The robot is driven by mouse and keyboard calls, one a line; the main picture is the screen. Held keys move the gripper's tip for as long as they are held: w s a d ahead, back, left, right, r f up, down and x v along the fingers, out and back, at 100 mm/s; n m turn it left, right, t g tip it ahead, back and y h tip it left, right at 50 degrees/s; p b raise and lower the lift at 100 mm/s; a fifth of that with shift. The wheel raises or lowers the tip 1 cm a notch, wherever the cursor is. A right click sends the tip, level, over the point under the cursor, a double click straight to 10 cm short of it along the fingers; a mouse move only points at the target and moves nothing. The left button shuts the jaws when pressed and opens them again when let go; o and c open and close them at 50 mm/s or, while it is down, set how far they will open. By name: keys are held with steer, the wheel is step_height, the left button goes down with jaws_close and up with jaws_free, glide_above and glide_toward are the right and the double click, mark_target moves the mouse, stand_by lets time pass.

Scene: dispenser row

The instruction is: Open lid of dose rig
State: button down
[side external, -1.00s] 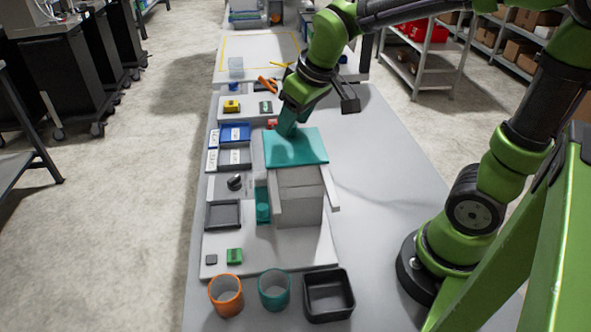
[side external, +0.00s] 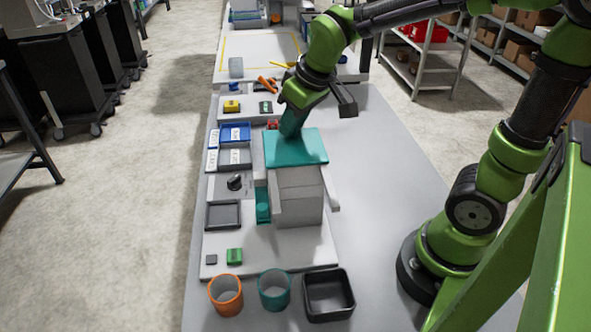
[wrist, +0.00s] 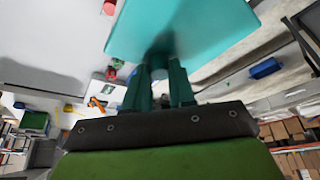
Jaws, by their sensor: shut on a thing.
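The dose rig (side external: 298,195) is a pale grey box in the middle of the bench, with side arms and a teal cylinder (side external: 263,210) at its left. Its flat teal lid (side external: 305,148) lies across the top, looking level. My gripper (side external: 287,136) comes down at the lid's far edge. In the wrist view the lid (wrist: 180,30) fills the top centre, and my gripper's teal fingers (wrist: 159,78) are closed around a small part at its edge. The fingers hide most of that part.
Blue and grey bins (side external: 235,133), a black knob (side external: 235,182) and a dark tray (side external: 223,215) lie left of the rig. An orange cup (side external: 226,294), a teal cup (side external: 274,289) and a black bin (side external: 328,294) stand in front. The bench right of the rig is clear.

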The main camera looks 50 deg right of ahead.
mark_target(295, 164)
steer(key=s+a, duration=0.7)
steer(key=c, duration=0.9)
jaws_free()
steer(key=shift+c, duration=0.2)
steer(key=v, duration=1.7)
